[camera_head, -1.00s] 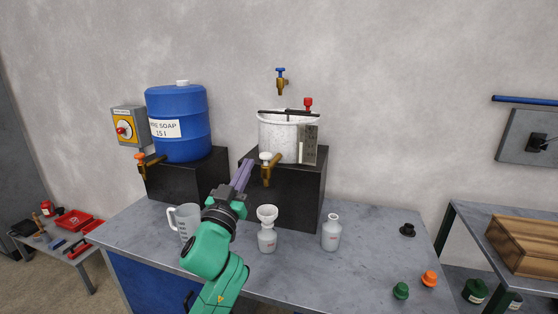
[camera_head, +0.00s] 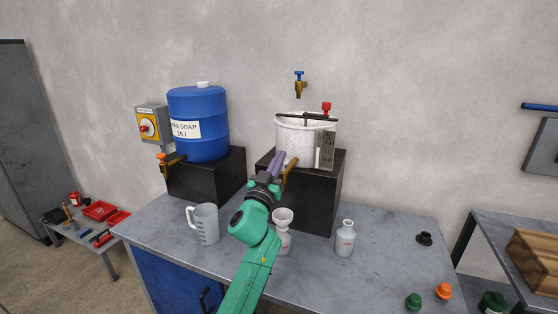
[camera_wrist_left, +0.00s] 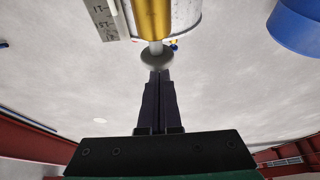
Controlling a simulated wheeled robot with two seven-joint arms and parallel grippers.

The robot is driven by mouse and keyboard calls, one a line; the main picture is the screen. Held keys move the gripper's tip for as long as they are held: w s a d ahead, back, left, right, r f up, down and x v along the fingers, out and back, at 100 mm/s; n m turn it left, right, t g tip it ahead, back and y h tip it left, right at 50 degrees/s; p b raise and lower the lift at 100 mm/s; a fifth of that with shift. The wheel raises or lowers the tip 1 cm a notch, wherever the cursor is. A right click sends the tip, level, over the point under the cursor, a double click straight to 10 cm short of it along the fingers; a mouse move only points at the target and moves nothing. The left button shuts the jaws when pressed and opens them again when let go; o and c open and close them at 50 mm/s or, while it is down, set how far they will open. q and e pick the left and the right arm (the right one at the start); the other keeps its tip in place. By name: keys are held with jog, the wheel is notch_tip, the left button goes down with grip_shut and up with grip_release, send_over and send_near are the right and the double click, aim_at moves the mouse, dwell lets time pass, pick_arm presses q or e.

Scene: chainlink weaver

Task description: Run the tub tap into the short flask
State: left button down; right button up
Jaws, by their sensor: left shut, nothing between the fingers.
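The white speckled tub (camera_head: 294,143) stands on a black block. Its brass tap (camera_head: 289,174) points forward, and the fingers mostly hide the tap's pale knob in the head view. My left gripper (camera_head: 279,155) is shut and empty, its fingertips at that knob. In the left wrist view the fingertips (camera_wrist_left: 160,74) are right by or touching the round knob (camera_wrist_left: 157,58), with the brass tap (camera_wrist_left: 152,18) beyond. A white flask (camera_head: 284,243) with a funnel (camera_head: 283,217) in its mouth stands below the tap, partly behind my arm. My right gripper is not in view.
Another white flask (camera_head: 345,240) stands to the right. A measuring jug (camera_head: 206,226) is at left, before the blue soap drum (camera_head: 199,123) with its own tap. Black (camera_head: 424,239), orange (camera_head: 443,291) and green (camera_head: 413,301) caps lie at right. A blue-handled wall tap (camera_head: 300,84) is above the tub.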

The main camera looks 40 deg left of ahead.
pick_arm(q)
jog(key=shift+f, duration=0.35)
jog(key=shift+s+d+f+b, duration=0.1)
jog(key=shift+f+b, duration=0.65)
jog(key=shift+f, duration=0.3)
dwell(0.9)
